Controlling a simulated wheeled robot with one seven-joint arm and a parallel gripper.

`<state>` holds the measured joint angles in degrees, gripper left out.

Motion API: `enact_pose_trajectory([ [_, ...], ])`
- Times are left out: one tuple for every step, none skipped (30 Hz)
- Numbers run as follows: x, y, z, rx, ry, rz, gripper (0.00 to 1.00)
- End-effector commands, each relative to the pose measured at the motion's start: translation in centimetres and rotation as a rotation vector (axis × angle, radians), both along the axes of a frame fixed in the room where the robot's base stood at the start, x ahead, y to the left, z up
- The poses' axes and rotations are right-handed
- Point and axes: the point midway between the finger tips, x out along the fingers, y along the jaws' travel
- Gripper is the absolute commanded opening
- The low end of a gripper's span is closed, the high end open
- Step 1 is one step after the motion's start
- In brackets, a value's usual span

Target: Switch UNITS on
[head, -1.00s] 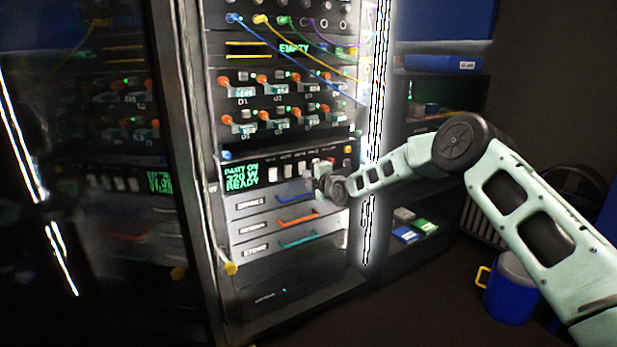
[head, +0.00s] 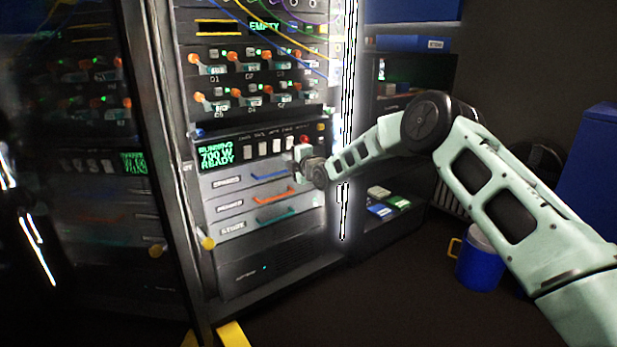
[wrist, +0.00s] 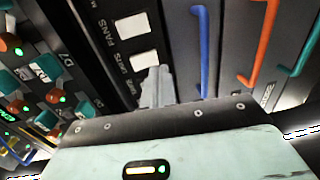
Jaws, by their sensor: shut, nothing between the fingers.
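The UNITS switch (wrist: 144,60) is a white rocker beside its label in the wrist view. I cannot tell which way it is tipped. My gripper (wrist: 158,82) is shut and empty, its grey fingertips just beside the UNITS rocker. They cover the panel by a further, partly readable label; I cannot tell whether they touch. In the head view my gripper (head: 303,153) is at the right end of the row of white switches (head: 269,145).
The FANS switch (wrist: 131,26) is beside UNITS. A red button (head: 304,139) is close above my gripper. Drawers with blue (head: 270,176), orange (head: 277,195) and teal (head: 275,215) handles are below. A blue mug (head: 480,262) stands on the floor at right.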

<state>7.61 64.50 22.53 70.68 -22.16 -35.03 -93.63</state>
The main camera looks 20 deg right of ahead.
Motion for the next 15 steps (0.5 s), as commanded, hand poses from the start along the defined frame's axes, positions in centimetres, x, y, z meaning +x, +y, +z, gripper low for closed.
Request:
enact_pose_trajectory([
  [-0.3, -0.1, 0.1, -0.001, 0.001, 0.001, 0.00],
  [-0.6, -0.2, 0.1, -0.001, 0.000, 0.001, 0.00],
  [-0.9, -0.2, 0.1, -0.001, 0.000, 0.001, 0.00],
  [-1.1, -0.3, 0.0, -0.001, 0.001, 0.002, 0.00],
  [-1.3, -0.3, 0.0, -0.001, 0.001, 0.002, 0.00],
  [-1.6, -0.5, -0.1, -0.001, 0.001, 0.002, 0.00],
  [-1.9, -0.6, -0.1, -0.001, 0.001, 0.001, 0.00],
  [-2.2, -0.7, -0.1, -0.001, 0.001, 0.001, 0.00],
  [-2.5, -0.8, -0.1, -0.001, 0.000, 0.000, 0.00],
  [-2.9, -0.9, -0.2, -0.001, 0.002, 0.001, 0.00],
  [-3.2, -1.0, -0.2, -0.001, 0.001, 0.001, 0.00],
  [-3.7, -1.1, -0.3, -0.001, 0.002, 0.001, 0.00],
  [-4.2, -1.3, -0.3, -0.001, 0.002, 0.001, 0.00],
  [-4.6, -1.5, -0.3, -0.002, 0.000, 0.000, 0.00],
  [-5.2, -1.7, -0.4, -0.002, 0.002, 0.000, 0.00],
])
